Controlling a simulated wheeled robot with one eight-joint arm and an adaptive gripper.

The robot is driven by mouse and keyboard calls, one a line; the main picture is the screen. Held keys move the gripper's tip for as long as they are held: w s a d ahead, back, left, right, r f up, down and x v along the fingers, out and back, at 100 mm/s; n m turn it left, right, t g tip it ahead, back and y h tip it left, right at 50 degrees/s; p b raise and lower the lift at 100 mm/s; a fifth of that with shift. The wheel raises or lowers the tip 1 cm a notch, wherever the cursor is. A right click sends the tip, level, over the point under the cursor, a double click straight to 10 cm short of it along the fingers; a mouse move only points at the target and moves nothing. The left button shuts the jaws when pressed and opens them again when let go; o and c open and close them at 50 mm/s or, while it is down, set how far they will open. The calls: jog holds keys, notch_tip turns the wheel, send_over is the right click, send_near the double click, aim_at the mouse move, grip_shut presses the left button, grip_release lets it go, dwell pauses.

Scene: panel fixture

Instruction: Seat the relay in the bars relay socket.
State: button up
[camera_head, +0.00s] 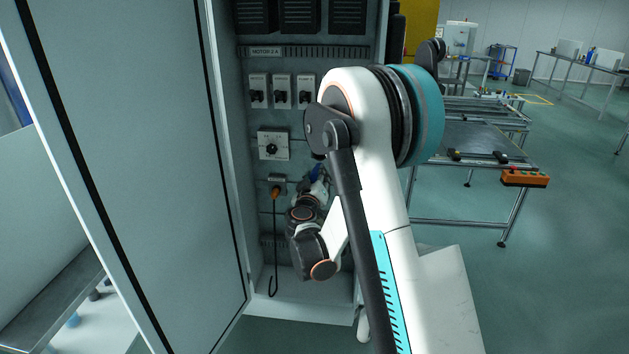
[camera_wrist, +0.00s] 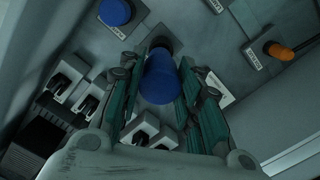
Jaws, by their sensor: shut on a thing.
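My gripper (camera_wrist: 160,75) has its teal fingers on both sides of a blue rounded cylindrical piece (camera_wrist: 161,83) in the wrist view and is shut on it. The far end of this piece lies in front of a dark round fitting (camera_wrist: 160,44) on the panel; I cannot tell whether they touch. I cannot tell for sure that the blue piece is the relay. No bars relay socket can be made out by its label. In the head view my arm hides most of the gripper, and a bit of blue (camera_head: 316,172) shows beside it.
A second blue round piece (camera_wrist: 115,12) and an orange plug (camera_wrist: 281,51) sit on the panel near labels. The orange plug's cable (camera_head: 274,245) hangs down in the head view. Several switches (camera_head: 282,91), a rotary knob (camera_head: 272,147) and the open cabinet door (camera_head: 130,150) are close by.

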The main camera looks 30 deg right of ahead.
jog(key=shift+w+a+r+n+t, duration=0.25)
jog(key=shift+w+n+t, duration=0.1)
jog(key=shift+t, duration=0.25)
jog(key=shift+f, duration=0.1)
jog(key=shift+s+f+b, duration=0.15)
jog(key=shift+b, duration=0.25)
jog(key=shift+x, duration=2.9)
jog(key=shift+b+x, duration=0.65)
jog(key=shift+x, duration=1.9)
jog(key=o, duration=1.2)
jog(key=shift+o, duration=0.2)
jog(key=v, duration=1.2)
